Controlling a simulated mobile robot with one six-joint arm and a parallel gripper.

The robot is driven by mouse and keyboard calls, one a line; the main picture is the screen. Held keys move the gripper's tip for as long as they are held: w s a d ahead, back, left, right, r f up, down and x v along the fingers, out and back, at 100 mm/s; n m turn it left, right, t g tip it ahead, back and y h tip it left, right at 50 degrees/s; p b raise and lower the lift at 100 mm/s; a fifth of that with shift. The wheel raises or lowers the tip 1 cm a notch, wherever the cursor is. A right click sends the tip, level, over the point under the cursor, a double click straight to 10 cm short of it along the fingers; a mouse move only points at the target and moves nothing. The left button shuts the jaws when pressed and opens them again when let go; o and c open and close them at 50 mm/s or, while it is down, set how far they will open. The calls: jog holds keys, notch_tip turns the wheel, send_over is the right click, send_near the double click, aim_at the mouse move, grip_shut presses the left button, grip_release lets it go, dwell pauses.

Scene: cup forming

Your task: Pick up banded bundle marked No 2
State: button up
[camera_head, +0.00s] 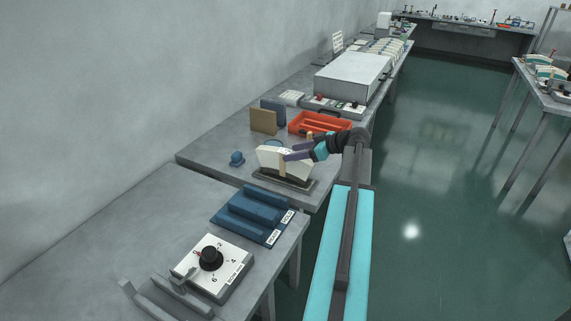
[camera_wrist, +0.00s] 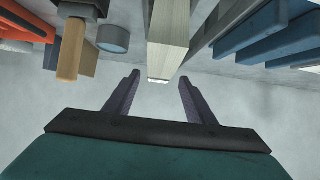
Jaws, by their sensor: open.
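A cream banded bundle (camera_head: 268,157) with a tan band stands on a dark base (camera_head: 266,181) on the grey bench in the head view. Its number cannot be read. In the wrist view the pale bundle (camera_wrist: 168,25) shows end-on, with a small white mark at its near end. My gripper (camera_head: 287,154) is at the bundle's right side in the head view. In the wrist view my gripper (camera_wrist: 159,79) is open, one finger to each side of the bundle's near end. Nothing is clearly held, and I cannot tell whether the fingers touch the bundle.
A blue rack (camera_head: 246,219) and a white dial box (camera_head: 213,266) stand on the nearer bench. Bare bench lies left of the bundle.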

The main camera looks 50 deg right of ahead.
aim_at(285, 164)
jog(key=shift+w, duration=0.1)
dwell(0.3)
jog(key=p+x, duration=0.2)
jog(key=x, duration=0.3)
jog(key=shift+f, duration=0.2)
jog(key=shift+c, duration=0.4)
jog(key=shift+r, duration=0.1)
grip_shut()
